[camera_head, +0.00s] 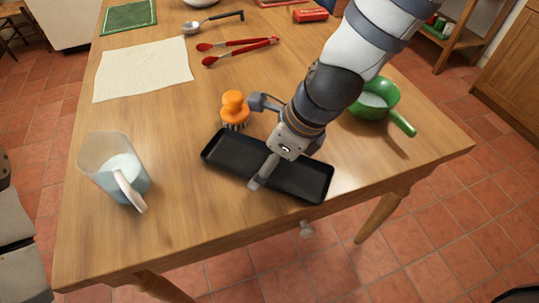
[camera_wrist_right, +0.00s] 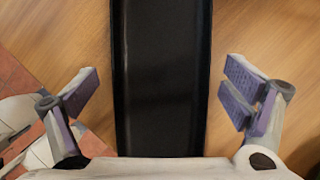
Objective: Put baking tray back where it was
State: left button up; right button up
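The baking tray (camera_head: 225,155) is black, long and shallow, and lies on the wooden table near its front edge. My right gripper (camera_head: 258,141) is above the tray's middle, with one finger past its far side and the other over its near side. In the right wrist view the tray (camera_wrist_right: 162,75) runs between the widely spread fingers of the open gripper (camera_wrist_right: 163,92), with a gap on each side. It holds nothing. My left gripper is not in view.
A jug (camera_head: 116,170) stands left, a green pan (camera_head: 376,98) right. A white cloth (camera_head: 143,69), red tongs (camera_head: 237,48) and a ladle (camera_head: 205,24) lie farther back. The table (camera_head: 180,215) is clear between jug and tray.

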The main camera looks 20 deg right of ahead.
jog(key=shift+r, duration=0.4)
pick_arm(q)
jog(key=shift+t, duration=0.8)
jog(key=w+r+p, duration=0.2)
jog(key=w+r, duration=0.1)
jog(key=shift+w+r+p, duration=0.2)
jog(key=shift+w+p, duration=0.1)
jog(key=shift+p, duration=0.05)
pick_arm(e)
jog(key=v, duration=1.1)
jog(key=shift+r, duration=0.2)
